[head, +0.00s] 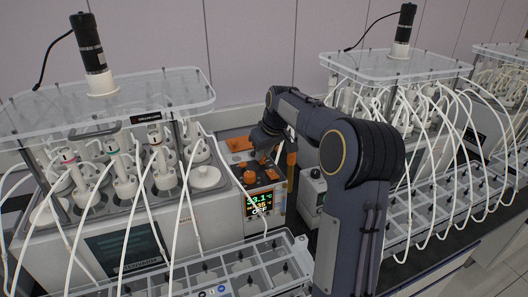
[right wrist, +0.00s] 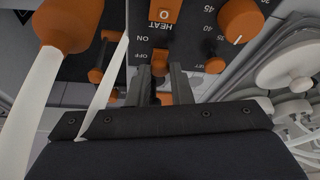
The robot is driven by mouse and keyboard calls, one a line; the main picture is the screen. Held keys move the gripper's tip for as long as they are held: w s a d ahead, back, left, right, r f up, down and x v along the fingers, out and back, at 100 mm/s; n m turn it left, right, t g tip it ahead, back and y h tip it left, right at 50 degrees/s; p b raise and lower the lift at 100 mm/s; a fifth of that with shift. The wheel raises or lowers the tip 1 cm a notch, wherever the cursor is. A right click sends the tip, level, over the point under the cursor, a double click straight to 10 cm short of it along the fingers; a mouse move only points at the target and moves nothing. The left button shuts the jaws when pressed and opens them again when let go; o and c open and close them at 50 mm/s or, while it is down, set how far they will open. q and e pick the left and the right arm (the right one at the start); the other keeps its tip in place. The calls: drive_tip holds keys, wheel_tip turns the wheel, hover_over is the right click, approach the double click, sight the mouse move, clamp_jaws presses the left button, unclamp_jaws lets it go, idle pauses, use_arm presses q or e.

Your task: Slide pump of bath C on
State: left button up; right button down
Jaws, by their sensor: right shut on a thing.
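The bath's control unit (head: 258,198) has a black face, orange knobs and a lit display that reads about 53.1, with OFF on its lowest line. In the right wrist view an orange slide switch (right wrist: 159,63) sits beside the printed words ON and OFF, its visible part level with OFF. My right gripper (right wrist: 160,85) is shut on this slide switch, a finger at each side. In the head view my right gripper (head: 265,150) is at the unit's top, its fingertips partly hidden. No bath letter can be read. My left gripper is not in view.
An orange HEAT switch (right wrist: 165,12) marked 0 and an orange dial (right wrist: 241,20) lie close to the fingers. Reactor bottles and tubes (head: 120,170) crowd the left; a compartment tray (head: 210,275) lies in front.

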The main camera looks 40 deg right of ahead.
drive_tip(key=shift+s+a+f+b, duration=0.15)
drive_tip(key=shift+s+a+b, duration=0.05)
drive_tip(key=shift+s+b, duration=0.45)
drive_tip(key=shift+s+a, duration=0.15)
drive_tip(key=shift+s, duration=0.25)
drive_tip(key=c, duration=1.3)
unclamp_jaws()
drive_tip(key=shift+r, duration=0.2)
drive_tip(key=v, duration=0.7)
drive_tip(key=shift+s+r+b, duration=0.2)
drive_tip(key=shift+r+b, duration=0.1)
drive_tip(key=shift+b, duration=0.1)
